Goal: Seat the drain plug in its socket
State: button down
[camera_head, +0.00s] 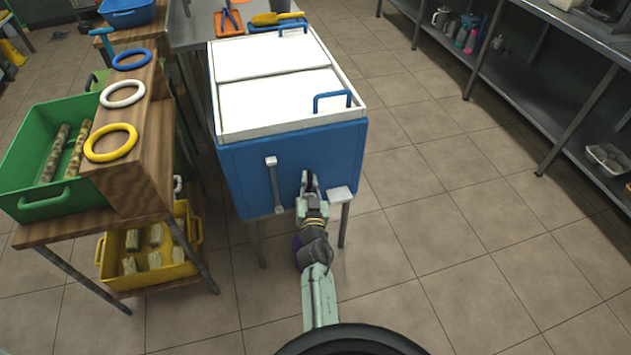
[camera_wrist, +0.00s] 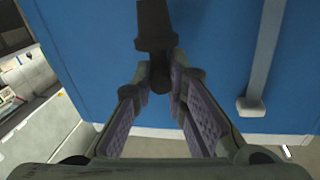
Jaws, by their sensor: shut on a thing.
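My gripper (camera_head: 309,180) is at the front wall of the blue cooler chest (camera_head: 240,172). The wrist view also shows my gripper (camera_wrist: 162,85), its two padded fingers closed on the narrow end of a dark, tapered piece, which looks like the drain plug (camera_wrist: 156,28). The plug's wide part sticks out past the fingertips, in front of the blue wall. I cannot tell whether it touches the wall. No socket opening can be made out in either view.
A grey bar (camera_head: 273,182) runs down the chest front, left of my gripper; a pale ledge (camera_head: 341,194) juts out at its right. A wooden stand with rings (camera_head: 123,94) and a green crate (camera_head: 45,204) is at the left. The floor at the right is clear.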

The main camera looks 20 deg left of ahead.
aim_at(309, 191)
jog(key=shift+d+f+b, duration=0.1)
jog(key=shift+f+b, duration=0.75)
jog(key=shift+f, duration=0.8)
jog(key=shift+f+b, duration=0.85)
jog(key=shift+b, duration=0.05)
jog(key=shift+f+b, duration=0.4)
jog(key=shift+b, duration=0.05)
jog(key=shift+f+b, duration=0.35)
jog(key=shift+f, duration=0.2)
jog(key=c, duration=1.9)
grip_release()
jog(key=shift+s, duration=0.1)
